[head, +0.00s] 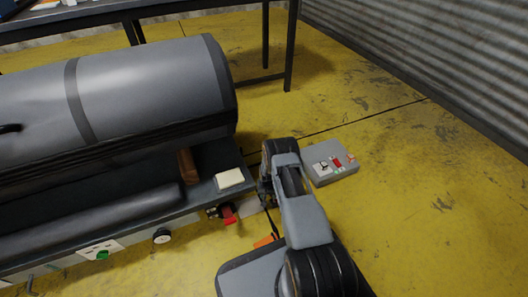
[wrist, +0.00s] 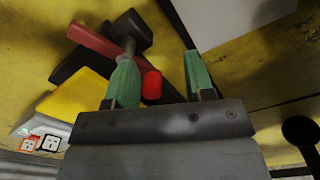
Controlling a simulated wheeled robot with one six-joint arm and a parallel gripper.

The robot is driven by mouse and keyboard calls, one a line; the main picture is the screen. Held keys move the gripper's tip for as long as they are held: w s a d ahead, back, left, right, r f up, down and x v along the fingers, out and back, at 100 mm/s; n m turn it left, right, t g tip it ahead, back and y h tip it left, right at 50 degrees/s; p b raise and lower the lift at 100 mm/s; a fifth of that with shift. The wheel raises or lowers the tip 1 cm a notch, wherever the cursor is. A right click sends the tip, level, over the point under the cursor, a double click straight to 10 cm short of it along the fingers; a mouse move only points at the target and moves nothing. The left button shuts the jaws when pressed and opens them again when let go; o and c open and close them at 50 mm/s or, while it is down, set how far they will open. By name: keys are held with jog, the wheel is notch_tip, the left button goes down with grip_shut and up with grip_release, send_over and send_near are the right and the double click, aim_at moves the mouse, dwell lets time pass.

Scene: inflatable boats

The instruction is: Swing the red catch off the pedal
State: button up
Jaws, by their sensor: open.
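In the wrist view, the red catch (wrist: 98,42) is a flat red bar beside a black T-shaped part (wrist: 131,30). A rounded red end (wrist: 152,87) shows between the fingers; whether it joins the bar is hidden. In the head view, a red piece (head: 229,215) sits low by the bench's front edge. A yellow-topped block (wrist: 80,98), possibly the pedal, lies left of the fingers. My gripper (wrist: 160,70) is open, its green fingers either side of the red end, the left one nearer. Contact cannot be told. In the head view my arm mostly hides the gripper.
The bench (head: 205,192) with a grey inflatable tube (head: 150,85) stands left of my arm. A cream block (head: 229,180) lies on its corner. A grey box with labels (head: 331,170) lies on the floor to the right. The yellow floor (head: 430,200) beyond is clear.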

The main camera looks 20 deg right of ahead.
jog(key=n, duration=0.2)
jog(key=s+n, duration=0.1)
jog(key=shift+a, duration=0.25)
jog(key=n, duration=0.2)
jog(key=s+n, duration=0.1)
jog(key=n, duration=0.1)
jog(key=shift+s, duration=0.1)
notch_tip(320, 180, up, 33)
jog(key=w+a+p, duration=0.1)
jog(key=w+p, duration=0.1)
jog(key=p, duration=1.1)
jog(key=shift+a+t, duration=0.3)
jog(key=shift+a, duration=0.05)
